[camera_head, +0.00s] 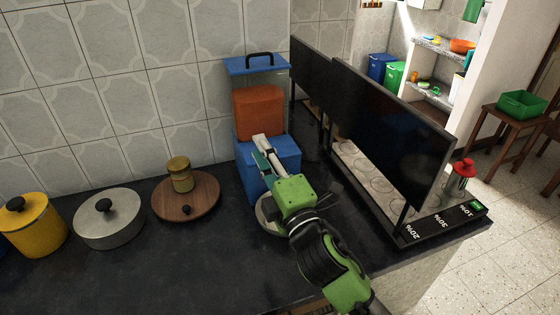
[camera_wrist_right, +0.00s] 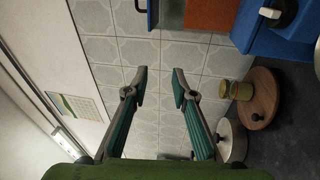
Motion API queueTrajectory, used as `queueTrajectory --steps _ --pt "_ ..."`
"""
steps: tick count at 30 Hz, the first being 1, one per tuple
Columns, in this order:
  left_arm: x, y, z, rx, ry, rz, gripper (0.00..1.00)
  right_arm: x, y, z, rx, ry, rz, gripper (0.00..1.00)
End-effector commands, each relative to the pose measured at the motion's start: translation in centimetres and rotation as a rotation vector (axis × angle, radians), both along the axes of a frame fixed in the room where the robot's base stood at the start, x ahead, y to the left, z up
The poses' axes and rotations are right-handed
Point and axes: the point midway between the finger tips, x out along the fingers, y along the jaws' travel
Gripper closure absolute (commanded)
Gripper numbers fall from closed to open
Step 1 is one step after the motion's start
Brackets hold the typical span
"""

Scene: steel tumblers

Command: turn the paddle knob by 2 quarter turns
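A blue machine (camera_head: 282,152) with an orange-brown block (camera_head: 258,110) stands on the dark counter by the tiled wall. In the right wrist view, the machine's blue front (camera_wrist_right: 257,38) carries a dark round knob with a white piece (camera_wrist_right: 284,12), which looks like the paddle knob; it is cut by the top right edge. In the head view this knob is hidden, likely by my gripper. My right gripper (camera_head: 264,148) is in front of the machine. In the right wrist view its teal fingers (camera_wrist_right: 159,82) are apart and empty, facing the tiles. My left gripper is not in view.
A wooden disc (camera_head: 207,208) with a brass jar (camera_head: 180,174), a grey lidded pot (camera_head: 110,220) and a yellow canister (camera_head: 38,226) stand left of the machine. Dark screens (camera_head: 385,125) stand close on its right. The counter front left of my arm is clear.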

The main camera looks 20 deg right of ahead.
Motion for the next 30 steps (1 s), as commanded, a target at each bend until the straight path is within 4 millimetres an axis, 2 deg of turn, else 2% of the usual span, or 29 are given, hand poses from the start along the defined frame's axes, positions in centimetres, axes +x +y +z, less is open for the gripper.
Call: queueTrajectory --steps 1,4,6,9,12,15,18,20,21,22,24,26,30 --pt "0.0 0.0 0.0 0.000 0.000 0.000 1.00 0.4 2.2 3.6 -0.142 -0.143 0.043 0.76" --pt "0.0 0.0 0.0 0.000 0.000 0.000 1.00 -0.4 7.2 9.2 -0.446 -0.433 0.111 0.76" --pt "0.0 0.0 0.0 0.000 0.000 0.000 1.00 -1.7 10.8 11.8 -0.665 -0.639 0.147 0.76" --pt "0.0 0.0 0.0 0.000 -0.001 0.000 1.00 -4.1 15.8 13.5 -0.980 -0.934 0.189 0.76" --pt "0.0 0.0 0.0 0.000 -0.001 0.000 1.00 -6.1 19.8 12.7 -1.297 -1.228 0.223 0.76" --pt "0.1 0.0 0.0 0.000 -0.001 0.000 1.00 -7.2 22.2 9.9 -1.612 -1.516 0.262 0.76" --pt "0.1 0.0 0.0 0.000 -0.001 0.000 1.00 -6.8 22.5 6.1 -1.921 -1.793 0.322 0.76" --pt "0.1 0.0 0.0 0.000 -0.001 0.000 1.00 -5.9 21.5 3.6 -2.101 -1.952 0.376 0.76" --pt "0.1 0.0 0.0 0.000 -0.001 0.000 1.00 -5.0 20.3 2.0 -2.219 -2.052 0.427 0.76" --pt "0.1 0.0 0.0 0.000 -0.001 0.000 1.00 -4.2 19.2 1.0 2.262 2.087 -0.461 0.76" --pt "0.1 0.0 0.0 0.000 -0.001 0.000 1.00 -2.0 15.7 -1.0 2.069 1.893 -0.498 0.76" --pt "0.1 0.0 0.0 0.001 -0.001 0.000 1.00 0.0 12.0 -2.0 1.912 1.737 -0.545 0.76" --pt "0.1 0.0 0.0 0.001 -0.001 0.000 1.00 3.6 2.6 -1.8 1.610 1.439 -0.682 0.76"
